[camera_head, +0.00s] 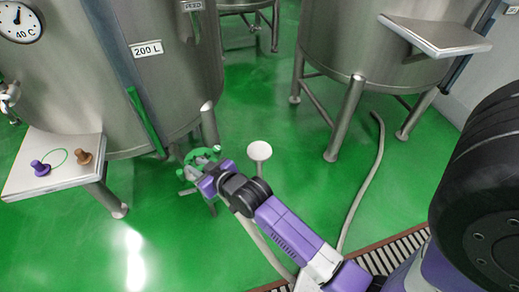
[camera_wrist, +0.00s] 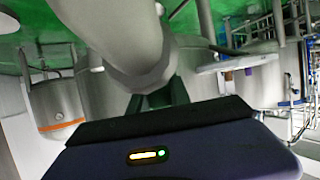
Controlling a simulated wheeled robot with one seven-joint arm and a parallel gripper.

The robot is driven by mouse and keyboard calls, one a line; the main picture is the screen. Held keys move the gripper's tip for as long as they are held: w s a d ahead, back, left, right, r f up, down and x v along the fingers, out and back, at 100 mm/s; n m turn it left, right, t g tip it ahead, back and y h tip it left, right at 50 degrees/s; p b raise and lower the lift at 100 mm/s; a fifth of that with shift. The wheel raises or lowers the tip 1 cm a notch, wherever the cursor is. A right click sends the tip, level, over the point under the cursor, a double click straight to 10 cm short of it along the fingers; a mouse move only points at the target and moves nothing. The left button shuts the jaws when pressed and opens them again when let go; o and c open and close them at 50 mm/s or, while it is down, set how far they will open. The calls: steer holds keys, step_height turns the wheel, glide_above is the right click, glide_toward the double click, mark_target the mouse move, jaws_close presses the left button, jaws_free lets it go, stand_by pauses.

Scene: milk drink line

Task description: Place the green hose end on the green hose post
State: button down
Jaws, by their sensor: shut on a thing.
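My gripper (camera_head: 194,172) is in the middle of the head view, beside the left tank's leg. In the wrist view, its dark fingers (camera_wrist: 158,95) are shut on a thick grey hose part that crosses close in front of the camera. A green toothed ring (camera_head: 203,154), which looks like the green hose end, shows at the fingertips in the head view. The grey hose (camera_head: 262,246) runs along the floor behind my arm. A pale round-topped post (camera_head: 259,151) stands just right of the gripper, apart from it. I cannot tell whether it is the green hose post.
The left tank's shelf (camera_head: 20,183) bears a purple peg (camera_head: 40,168), a brown peg (camera_head: 83,157) and a thin green ring mark. Another hose (camera_head: 372,165) lies on the right. Tank legs (camera_head: 345,120) and a floor drain grate (camera_head: 385,258) border open green floor.

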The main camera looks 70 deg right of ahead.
steer(key=s+d+r+m+g+h, duration=0.1)
steer(key=s+d+r+m+h, duration=0.2)
steer(key=d, duration=0.6)
steer(key=s+d+r+m+g+h+p, duration=0.1)
steer(key=s+d+r+g, duration=0.1)
steer(key=d+r, duration=0.5)
steer(key=s+d+r+m+g+h, duration=0.1)
steer(key=s+d+r+m+h, duration=0.15)
steer(key=d, duration=0.85)
steer(key=shift+y, duration=0.35)
steer(key=f, duration=0.6)
steer(key=f+b, duration=0.1)
steer(key=f, duration=1.2)
steer(key=shift+s+a+f+b, duration=0.1)
steer(key=shift+s+a+b, duration=0.15)
steer(key=shift+b, duration=0.1)
steer(key=shift+f, duration=0.15)
steer(key=c, duration=1.2)
jaws_free()
